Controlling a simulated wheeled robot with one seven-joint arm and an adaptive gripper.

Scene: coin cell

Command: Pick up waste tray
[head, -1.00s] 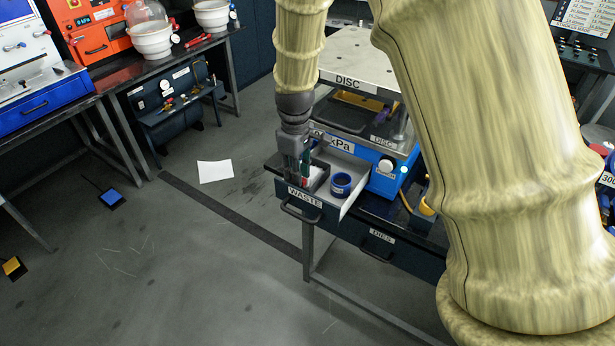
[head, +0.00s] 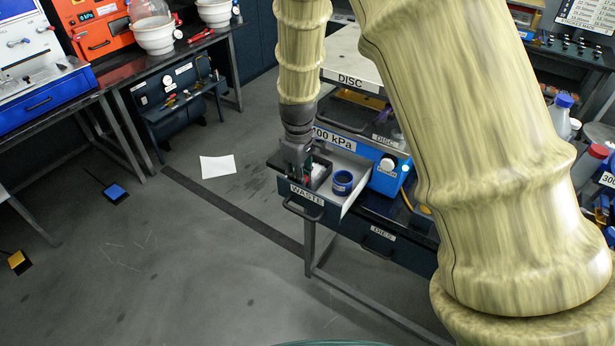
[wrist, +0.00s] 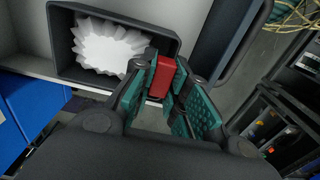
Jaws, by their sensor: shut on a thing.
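The waste tray is a small dark open box with a crumpled white liner; its rim (wrist: 62,55) shows in the wrist view. In the head view the tray (head: 325,181) sits inside the pulled-out drawer labelled WASTE (head: 306,193). A red tab (wrist: 162,77) stands at the tray's near side. My gripper (wrist: 160,85) has its teal-padded fingers shut on this red tab. In the head view my gripper (head: 298,176) points down into the drawer's left part, partly hiding the tray.
A blue round cup (head: 342,183) stands in the drawer right of the tray. The blue kPa press (head: 384,170) rises just behind and right. A closed DIES drawer (head: 378,240) is beside it. The floor at left is open, with a white sheet (head: 218,167).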

